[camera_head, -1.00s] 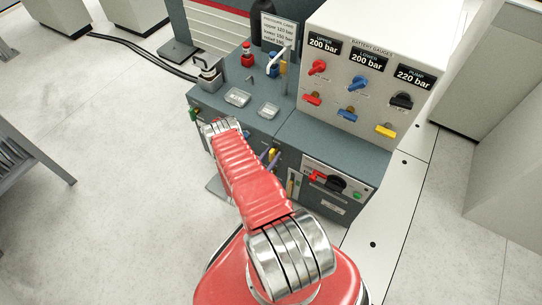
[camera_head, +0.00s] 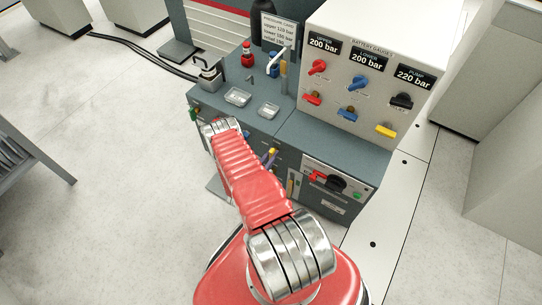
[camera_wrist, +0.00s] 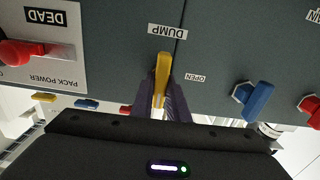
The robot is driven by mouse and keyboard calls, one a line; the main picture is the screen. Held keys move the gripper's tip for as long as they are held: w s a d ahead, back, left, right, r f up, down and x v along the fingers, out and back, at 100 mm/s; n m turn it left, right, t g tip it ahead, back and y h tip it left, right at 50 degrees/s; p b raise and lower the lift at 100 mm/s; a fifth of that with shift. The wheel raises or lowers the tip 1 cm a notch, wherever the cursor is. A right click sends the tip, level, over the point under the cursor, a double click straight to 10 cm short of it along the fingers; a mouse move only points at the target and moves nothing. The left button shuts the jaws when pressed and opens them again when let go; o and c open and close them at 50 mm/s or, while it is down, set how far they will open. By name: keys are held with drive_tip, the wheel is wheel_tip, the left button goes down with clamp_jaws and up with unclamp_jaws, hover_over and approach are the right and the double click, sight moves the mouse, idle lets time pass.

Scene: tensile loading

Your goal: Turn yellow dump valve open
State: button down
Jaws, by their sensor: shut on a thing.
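The yellow dump valve handle (camera_wrist: 162,75) is in the upper middle of the wrist view, just below the upside-down DUMP label (camera_wrist: 167,31). It runs nearly up and down in the picture, tilted slightly. The OPEN label (camera_wrist: 195,77) is to its right. My gripper (camera_wrist: 161,100) has its dark purple fingers shut on the handle, one on each side. In the head view the yellow handle (camera_head: 271,152) shows small on the front of the grey cabinet, with my gripper (camera_head: 267,160) at it, partly hidden by my red arm.
In the wrist view a blue valve handle (camera_wrist: 257,101) and a red one (camera_wrist: 309,104) are to the right, and the red pack power switch (camera_wrist: 30,53) is at the left. The head view shows the gauge box (camera_head: 368,85) on the cabinet.

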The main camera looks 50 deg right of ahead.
drive_tip(key=shift+d, duration=0.1)
drive_tip(key=n, duration=0.4)
drive_tip(key=shift+w, duration=0.15)
drive_tip(key=n, duration=0.4)
drive_tip(key=shift+w, duration=0.2)
drive_tip(key=n, duration=0.5)
drive_tip(key=shift+w+f, duration=0.1)
drive_tip(key=shift+f, duration=0.1)
drive_tip(key=n, duration=0.4)
drive_tip(key=shift+w+f+n, duration=0.1)
drive_tip(key=shift+f+n, duration=0.1)
drive_tip(key=shift+n, duration=0.2)
drive_tip(key=c, duration=1.7)
unclamp_jaws()
